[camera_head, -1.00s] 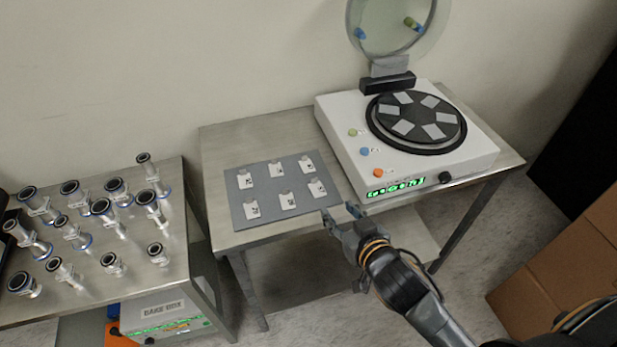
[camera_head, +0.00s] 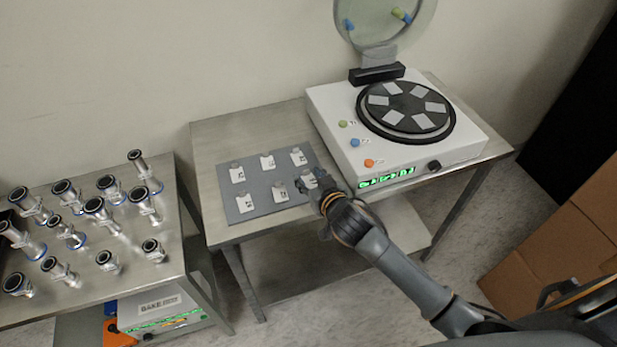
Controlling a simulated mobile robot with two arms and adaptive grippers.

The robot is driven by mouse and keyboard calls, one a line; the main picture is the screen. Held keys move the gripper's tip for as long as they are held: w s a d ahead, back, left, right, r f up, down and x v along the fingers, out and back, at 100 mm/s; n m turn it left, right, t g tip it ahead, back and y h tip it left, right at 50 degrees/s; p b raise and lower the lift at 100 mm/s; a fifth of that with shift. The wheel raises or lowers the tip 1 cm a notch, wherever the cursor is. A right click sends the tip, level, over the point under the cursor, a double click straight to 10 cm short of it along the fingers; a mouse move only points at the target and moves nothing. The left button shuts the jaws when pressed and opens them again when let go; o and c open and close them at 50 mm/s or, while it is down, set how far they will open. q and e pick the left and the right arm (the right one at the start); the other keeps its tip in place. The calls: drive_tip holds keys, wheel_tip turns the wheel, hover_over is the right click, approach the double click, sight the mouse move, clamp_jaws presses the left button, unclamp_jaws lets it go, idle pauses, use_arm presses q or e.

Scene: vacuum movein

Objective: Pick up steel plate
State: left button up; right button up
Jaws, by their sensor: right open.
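Several small steel plates with white labels lie in two rows on a grey mat (camera_head: 262,208) on the middle table. In the back row are a left plate (camera_head: 237,174), a middle plate (camera_head: 267,162) and a right plate (camera_head: 298,157). In the front row are a left plate (camera_head: 244,203), a middle plate (camera_head: 280,193) and a right plate (camera_head: 309,180). My right gripper (camera_head: 310,182) is open over the front right plate and partly hides it. I cannot tell whether the fingers touch it. My left gripper is not in view.
A white machine (camera_head: 350,130) with a black round platen (camera_head: 405,125) and raised clear lid (camera_head: 385,22) stands on the right of the middle table (camera_head: 215,140). A left table (camera_head: 165,240) holds several metal pipe fittings. Cardboard boxes (camera_head: 560,215) stand at the right.

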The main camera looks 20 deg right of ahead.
drive_tip(key=shift+w, duration=0.2)
drive_tip(key=c, duration=0.9)
drive_tip(key=shift+r, duration=0.1)
